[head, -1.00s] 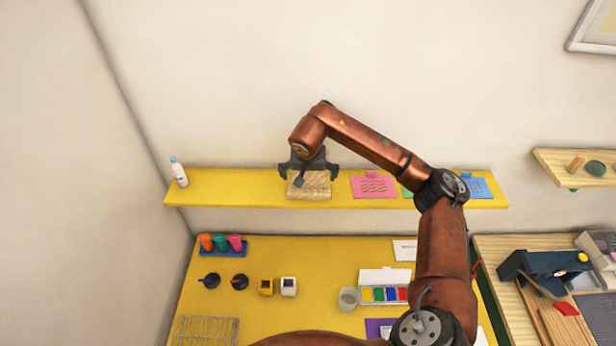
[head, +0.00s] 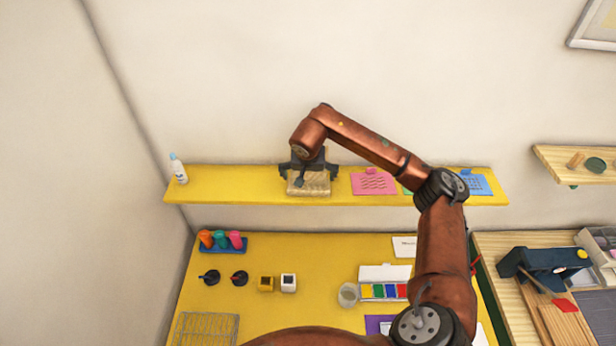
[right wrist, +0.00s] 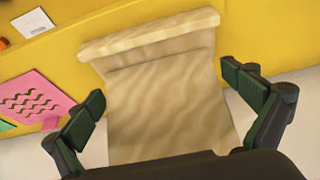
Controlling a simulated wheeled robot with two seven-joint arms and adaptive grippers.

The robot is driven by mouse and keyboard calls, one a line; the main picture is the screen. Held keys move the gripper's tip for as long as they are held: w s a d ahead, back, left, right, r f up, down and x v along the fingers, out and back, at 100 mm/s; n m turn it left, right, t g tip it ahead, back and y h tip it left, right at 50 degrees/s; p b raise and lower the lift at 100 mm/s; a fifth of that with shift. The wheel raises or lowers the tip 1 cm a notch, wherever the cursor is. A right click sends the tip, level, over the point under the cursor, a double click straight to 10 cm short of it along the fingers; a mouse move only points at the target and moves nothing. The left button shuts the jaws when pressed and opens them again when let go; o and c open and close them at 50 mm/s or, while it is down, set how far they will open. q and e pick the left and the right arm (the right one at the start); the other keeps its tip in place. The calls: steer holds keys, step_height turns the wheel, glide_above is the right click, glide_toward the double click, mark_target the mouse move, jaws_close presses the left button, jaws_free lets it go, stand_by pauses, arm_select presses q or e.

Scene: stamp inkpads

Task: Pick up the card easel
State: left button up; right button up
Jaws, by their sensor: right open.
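The card easel (head: 310,188) is a pale wooden piece with wavy grain and a raised lip, standing on the yellow wall shelf. My right gripper (head: 308,173) is at the easel, its fingers spread to the left and right of it. In the right wrist view the easel (right wrist: 165,95) lies between the open fingers of the gripper (right wrist: 163,88), with a gap visible on each side near the tips. The gripper's dark body hides the near end of the easel. My left gripper is not in view.
On the shelf (head: 235,188), a white bottle (head: 179,171) stands at the left end, and a pink card (head: 374,184) and a blue card (head: 475,185) are to the right. Below, the yellow table holds bottles, stamps and a paint box (head: 384,291).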

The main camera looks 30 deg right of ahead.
steer(key=shift+c, duration=0.7)
steer(key=c, duration=1)
steer(key=shift+r, duration=0.15)
